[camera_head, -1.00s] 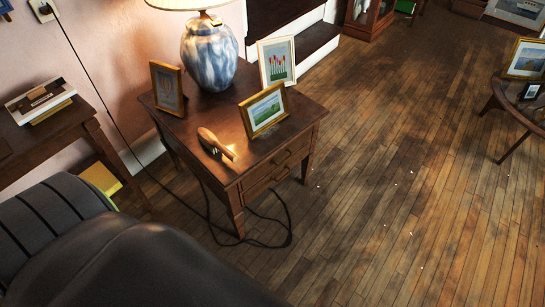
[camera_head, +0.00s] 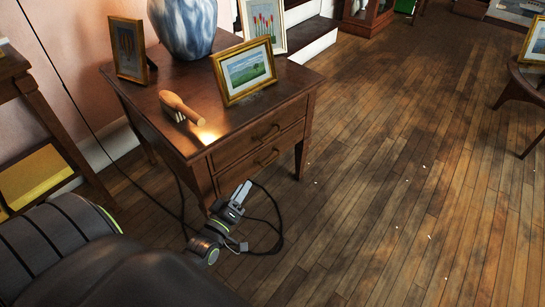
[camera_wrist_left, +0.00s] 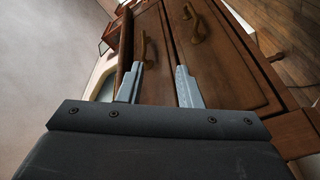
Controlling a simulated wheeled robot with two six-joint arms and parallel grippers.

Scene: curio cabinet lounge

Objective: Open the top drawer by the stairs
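The wooden side table (camera_head: 165,83) by the stairs has two drawers on its front. The top drawer (camera_head: 238,148) is shut and has a curved brass handle (camera_head: 267,132). The lower drawer (camera_head: 240,174) is also shut, with a similar handle (camera_head: 267,157). My left gripper (camera_head: 242,190) is low in front of the table, below the drawer handles in the head view. In the left wrist view its fingers (camera_wrist_left: 160,70) are apart with nothing between them, pointing at the drawer fronts. There the top handle (camera_wrist_left: 142,47) lies just beyond the left finger. My right gripper is not in view.
The stairs (camera_head: 312,38) are behind.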

